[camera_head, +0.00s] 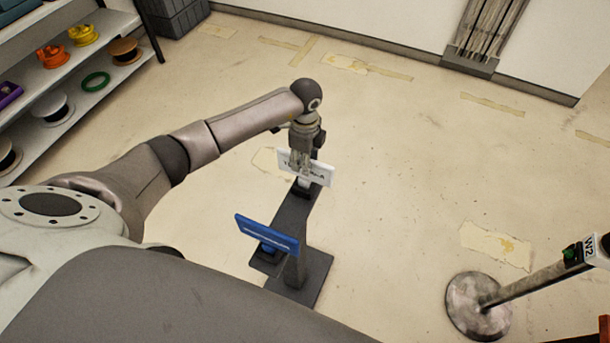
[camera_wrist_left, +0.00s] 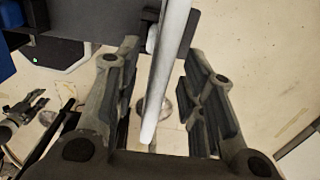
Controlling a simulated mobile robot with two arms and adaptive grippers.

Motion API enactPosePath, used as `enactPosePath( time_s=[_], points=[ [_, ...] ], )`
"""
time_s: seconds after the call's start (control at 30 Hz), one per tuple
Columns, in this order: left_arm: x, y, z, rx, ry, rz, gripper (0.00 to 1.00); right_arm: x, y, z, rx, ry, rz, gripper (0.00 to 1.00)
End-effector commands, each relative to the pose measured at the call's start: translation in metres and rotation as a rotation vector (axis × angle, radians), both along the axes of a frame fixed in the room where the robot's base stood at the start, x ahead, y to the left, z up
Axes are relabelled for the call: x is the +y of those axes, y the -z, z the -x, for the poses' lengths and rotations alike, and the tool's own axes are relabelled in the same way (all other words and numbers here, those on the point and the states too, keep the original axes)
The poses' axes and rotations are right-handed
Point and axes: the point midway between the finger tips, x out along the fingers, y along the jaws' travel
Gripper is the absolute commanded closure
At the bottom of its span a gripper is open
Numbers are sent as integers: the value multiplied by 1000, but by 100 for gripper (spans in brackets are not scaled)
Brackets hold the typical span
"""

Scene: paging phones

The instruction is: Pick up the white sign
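The white sign (camera_head: 320,174) with dark lettering stands upright on a dark grey stand (camera_head: 291,222). My left gripper (camera_head: 302,160) is above it, pointing down, and covers part of its face. In the left wrist view the white sign (camera_wrist_left: 166,70) shows edge-on between the two spread fingers of my left gripper (camera_wrist_left: 160,62). A gap shows on both sides of the sign, so the gripper is open around it. A small dark jointed part at the left edge of the wrist view looks like my right gripper (camera_wrist_left: 22,110); its fingers are unclear.
A blue sign (camera_head: 267,235) stands on a lower arm of the same stand, nearer to me. A post with a round metal base (camera_head: 478,307) and a W2 label stands at the lower right. A shelf with spools (camera_head: 50,110) is at the left. The floor beyond the stand is clear.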

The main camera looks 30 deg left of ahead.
Motion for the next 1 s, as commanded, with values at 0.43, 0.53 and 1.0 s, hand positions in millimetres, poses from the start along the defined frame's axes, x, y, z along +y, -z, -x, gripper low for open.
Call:
enactPosePath(
  time_s=[0.43, 0.53, 1.0],
  points=[
    [0, 3, 0, 0, 0, 0, 62, -3, 1, -3, -6, -1, 4, 60],
    [0, 3, 0, 0, 0, 0, 70, -4, 1, -4, -6, -1, 4, 60],
    [0, 3, 0, 0, 0, 0, 100, -4, 1, -5, -7, 0, 4, 60]
  ],
)
